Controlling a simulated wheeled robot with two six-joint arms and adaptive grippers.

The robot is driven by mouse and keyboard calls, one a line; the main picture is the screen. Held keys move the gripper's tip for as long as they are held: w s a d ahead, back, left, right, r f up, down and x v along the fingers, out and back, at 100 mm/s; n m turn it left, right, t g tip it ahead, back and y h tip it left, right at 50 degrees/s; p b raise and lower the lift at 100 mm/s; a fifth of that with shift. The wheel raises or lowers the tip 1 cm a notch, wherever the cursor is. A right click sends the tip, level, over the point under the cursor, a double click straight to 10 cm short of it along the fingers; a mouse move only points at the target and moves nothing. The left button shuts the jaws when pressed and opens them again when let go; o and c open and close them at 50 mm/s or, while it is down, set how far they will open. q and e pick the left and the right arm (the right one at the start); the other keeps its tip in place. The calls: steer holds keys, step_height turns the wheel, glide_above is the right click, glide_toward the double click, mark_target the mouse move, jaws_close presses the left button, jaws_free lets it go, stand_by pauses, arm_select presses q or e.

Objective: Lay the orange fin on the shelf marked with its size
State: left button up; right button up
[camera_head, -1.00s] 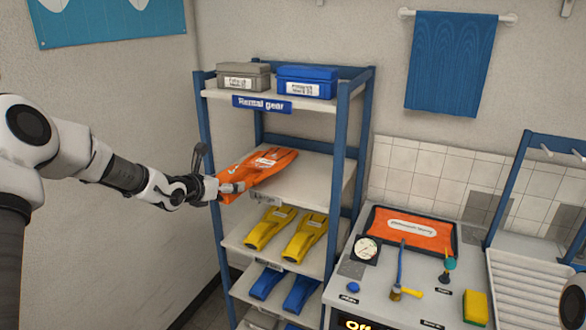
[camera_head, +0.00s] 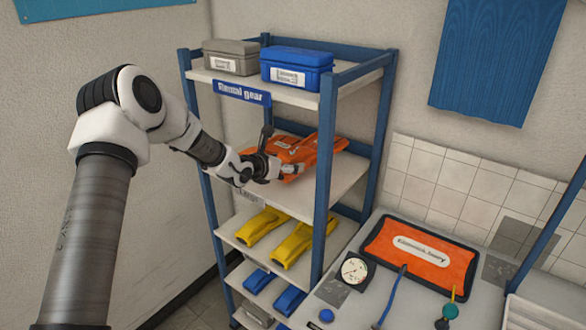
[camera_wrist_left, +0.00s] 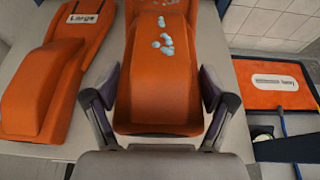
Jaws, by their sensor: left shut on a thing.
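My left gripper (camera_head: 268,168) is shut on the foot end of an orange fin (camera_wrist_left: 160,75), with one finger on each side. This fin has pale blue marks on its top. A second orange fin (camera_wrist_left: 40,90), labelled "Large", lies beside it to the left in the left wrist view. In the head view the orange fins (camera_head: 318,148) overlap at the orange shelf level (camera_head: 325,188), below the top shelf. I cannot tell whether the held fin touches the board. The label on that shelf's front edge is partly hidden by my arm. My right gripper is out of view.
Yellow fins (camera_head: 300,243) lie on the shelf below and blue fins (camera_head: 288,300) lower still. Grey (camera_head: 230,58) and blue (camera_head: 297,68) boxes stand on top. Blue rack posts (camera_head: 325,180) frame the shelf. The bench at right holds an orange pouch (camera_head: 395,268). Shelf space right of the fins is bare.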

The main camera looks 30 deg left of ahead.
mark_target(288, 188)
arm_select(q)
steer(key=shift+s+a+f+p, duration=0.1)
steer(key=shift+s+f+p, duration=0.15)
steer(key=shift+f, duration=0.35)
steer(key=shift+s+a+f+p, duration=0.15)
steer(key=shift+s+f, duration=0.15)
steer(key=shift+f, duration=0.25)
steer(key=f, duration=0.1)
steer(key=w+d+f, duration=0.1)
steer(key=f, duration=0.1)
steer(key=shift+w+p, duration=0.15)
steer(key=shift+p, duration=0.2)
steer(key=shift+w+d+f, duration=0.1)
steer(key=shift+w, duration=0.05)
steer(key=shift+s+a, duration=0.25)
steer(key=shift+s, duration=0.1)
steer(key=shift+s+b, duration=0.1)
steer(key=shift+b, duration=0.25)
steer(key=o, duration=1.5)
steer(key=shift+c, duration=0.2)
steer(key=shift+w+d, duration=0.1)
steer(key=shift+w, duration=0.1)
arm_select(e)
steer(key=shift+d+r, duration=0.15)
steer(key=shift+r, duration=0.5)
